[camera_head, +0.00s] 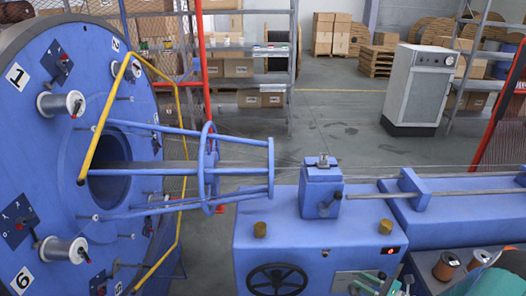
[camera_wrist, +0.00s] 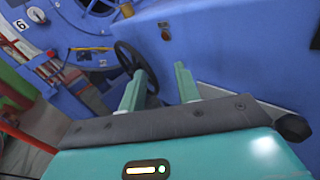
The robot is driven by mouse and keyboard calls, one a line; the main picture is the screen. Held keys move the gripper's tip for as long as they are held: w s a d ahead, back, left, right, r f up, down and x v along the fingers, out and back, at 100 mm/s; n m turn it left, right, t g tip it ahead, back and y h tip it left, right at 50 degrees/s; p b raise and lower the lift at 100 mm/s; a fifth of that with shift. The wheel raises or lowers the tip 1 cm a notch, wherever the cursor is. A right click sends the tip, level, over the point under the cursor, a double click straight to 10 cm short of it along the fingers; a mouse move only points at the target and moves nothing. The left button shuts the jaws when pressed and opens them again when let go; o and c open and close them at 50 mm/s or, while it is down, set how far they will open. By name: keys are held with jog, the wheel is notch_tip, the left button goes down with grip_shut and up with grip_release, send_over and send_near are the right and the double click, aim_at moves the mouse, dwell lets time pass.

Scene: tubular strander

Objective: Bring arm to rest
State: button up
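My gripper (camera_wrist: 160,70) shows in the wrist view with its two teal fingers apart and nothing between them. In the head view my gripper (camera_head: 364,280) is low in the frame, in front of the blue machine base (camera_head: 310,240), right of the black handwheel (camera_head: 277,279). In the wrist view the handwheel (camera_wrist: 126,58) is just beyond the left finger, partly hidden by it. I cannot tell how far the fingers are from the base.
A large blue disc with numbered spools (camera_head: 62,105) stands at left, with a yellow bent bar (camera_head: 106,112). Copper-coloured spools (camera_head: 446,265) are at lower right. A grey cabinet (camera_head: 418,88) and shelves with boxes stand behind. Open floor (camera_head: 340,130) lies behind the machine.

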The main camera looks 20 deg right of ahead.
jog(key=w+a+r+n+g+h, duration=0.1)
jog(key=w+a+r+n+g, duration=0.1)
jog(key=a+r+n+g, duration=1.35)
jog(key=s+a+r+n+t+h, duration=0.3)
jog(key=s+a+r+n, duration=0.3)
jog(key=r, duration=0.4)
jog(key=s+a+r+n+t+h, duration=0.3)
jog(key=s+a+r+n+h, duration=0.2)
jog(key=a+r+n, duration=0.4)
jog(key=shift+s+a+r+h, duration=0.3)
jog(key=shift+s+a+r, duration=0.25)
jog(key=shift+a, duration=0.3)
jog(key=shift+s, duration=0.1)
